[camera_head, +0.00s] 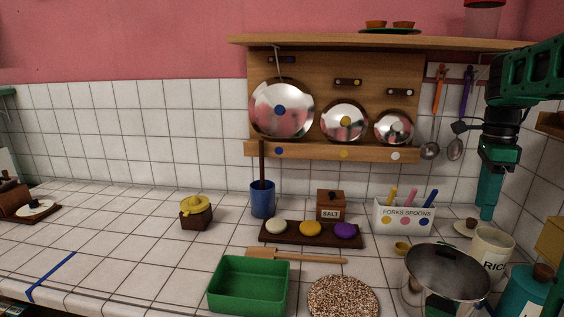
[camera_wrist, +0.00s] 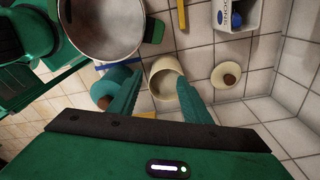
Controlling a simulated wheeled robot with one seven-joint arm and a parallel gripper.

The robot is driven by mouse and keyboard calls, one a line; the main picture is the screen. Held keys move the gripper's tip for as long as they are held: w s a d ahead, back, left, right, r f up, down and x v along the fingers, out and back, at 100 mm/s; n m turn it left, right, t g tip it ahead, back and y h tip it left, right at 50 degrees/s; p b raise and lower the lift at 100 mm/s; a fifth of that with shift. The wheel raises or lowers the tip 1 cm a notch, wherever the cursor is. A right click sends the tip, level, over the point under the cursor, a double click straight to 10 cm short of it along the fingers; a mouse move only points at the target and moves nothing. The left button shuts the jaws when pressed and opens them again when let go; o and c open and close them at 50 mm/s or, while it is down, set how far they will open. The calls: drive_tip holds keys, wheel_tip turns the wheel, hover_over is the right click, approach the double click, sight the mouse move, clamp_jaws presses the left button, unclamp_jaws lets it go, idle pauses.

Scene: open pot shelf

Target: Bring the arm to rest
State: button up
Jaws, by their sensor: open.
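My arm comes in from the right edge in the head view, and my gripper (camera_head: 488,218) points down near the right wall, above the counter. In the wrist view my gripper (camera_wrist: 158,80) has its two teal fingers spread, with nothing between them that it holds. The cream RICE canister (camera_head: 491,247) stands below and close to it in the head view. In the wrist view the open-topped canister (camera_wrist: 162,68) shows between the fingers; the exact height gap is hard to tell.
A steel pot (camera_head: 445,285) and a teal canister (camera_head: 522,292) stand near the RICE canister. The FORKS SPOONS box (camera_head: 404,217) is left of my gripper. Ladles (camera_head: 455,148) hang behind, beside the wooden shelf (camera_head: 330,150). The counter's left half is largely clear.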

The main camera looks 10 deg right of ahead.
drive_tip(key=s+a+f+n, duration=0.1)
drive_tip(key=s+a+n, duration=0.2)
drive_tip(key=s+n, duration=0.1)
drive_tip(key=s+a+f+n, duration=0.2)
drive_tip(key=s+a+n, duration=0.1)
drive_tip(key=s, duration=0.3)
drive_tip(key=s+a+f+n, duration=0.1)
drive_tip(key=s+a+n, duration=0.3)
drive_tip(key=s, duration=0.1)
drive_tip(key=shift+f+n, duration=0.25)
drive_tip(key=shift+n, duration=0.15)
drive_tip(key=s+a+f+n, duration=0.3)
drive_tip(key=s+f+n, duration=0.3)
drive_tip(key=s+f, duration=0.1)
drive_tip(key=shift+a+f+n+t+y, duration=0.15)
drive_tip(key=shift+f+n+t+y, duration=0.15)
drive_tip(key=shift+f+y, duration=0.15)
drive_tip(key=shift+w, duration=0.15)
drive_tip(key=shift+w+f, duration=0.25)
drive_tip(key=shift+w, duration=0.25)
